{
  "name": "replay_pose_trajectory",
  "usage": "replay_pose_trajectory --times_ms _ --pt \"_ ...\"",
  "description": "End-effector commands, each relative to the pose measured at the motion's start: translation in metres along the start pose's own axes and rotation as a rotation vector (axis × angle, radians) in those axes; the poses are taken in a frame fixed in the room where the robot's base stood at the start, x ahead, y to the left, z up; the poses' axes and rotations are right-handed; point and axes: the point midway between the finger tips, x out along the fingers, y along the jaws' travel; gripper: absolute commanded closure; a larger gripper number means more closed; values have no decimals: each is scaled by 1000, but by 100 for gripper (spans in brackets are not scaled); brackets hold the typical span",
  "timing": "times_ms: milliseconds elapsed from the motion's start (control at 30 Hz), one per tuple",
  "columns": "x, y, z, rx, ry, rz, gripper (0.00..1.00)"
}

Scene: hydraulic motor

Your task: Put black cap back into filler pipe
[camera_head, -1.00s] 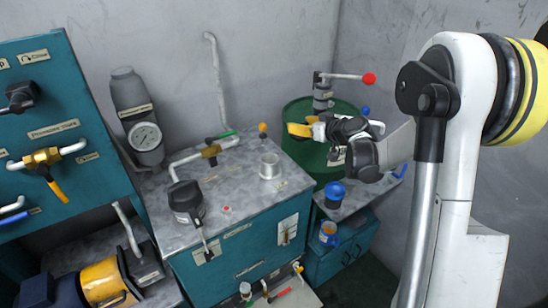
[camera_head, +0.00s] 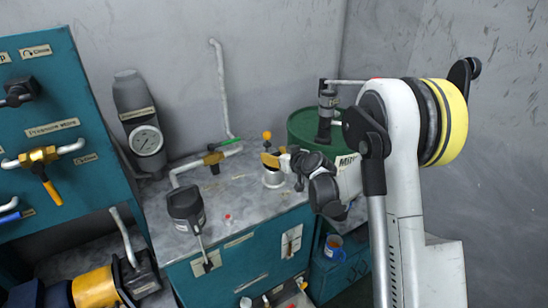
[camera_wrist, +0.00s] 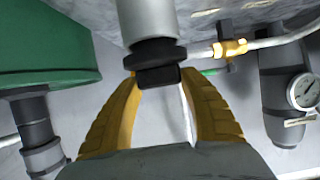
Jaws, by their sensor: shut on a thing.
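The filler pipe (camera_head: 273,181) is a short silver cylinder standing on the teal cabinet's grey top. My gripper (camera_head: 272,160) is at its upper end, yellow fingers just over the rim. In the wrist view the pipe (camera_wrist: 147,20) comes in from the top edge. The black cap (camera_wrist: 158,76) is at the pipe's mouth, between the yellow fingertips of my gripper (camera_wrist: 160,82), which is shut on it. The cap's wider black collar (camera_wrist: 155,54) meets the pipe end. I cannot tell how far the cap is inside. In the head view the cap is hidden by the gripper.
The green drum (camera_head: 305,122) with a grey pump (camera_head: 326,110) stands behind and right of the gripper. A brass valve (camera_head: 213,158) with a green handle is left of the pipe. A black-headed lever device (camera_head: 186,206) stands at the front left of the cabinet top.

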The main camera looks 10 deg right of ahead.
Motion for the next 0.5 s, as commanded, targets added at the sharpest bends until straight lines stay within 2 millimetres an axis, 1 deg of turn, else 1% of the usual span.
replay_pose_trajectory --times_ms 133,500 --pt "0 0 -1 0 0 0 81" --pt "4 0 10 0 0 0 81"
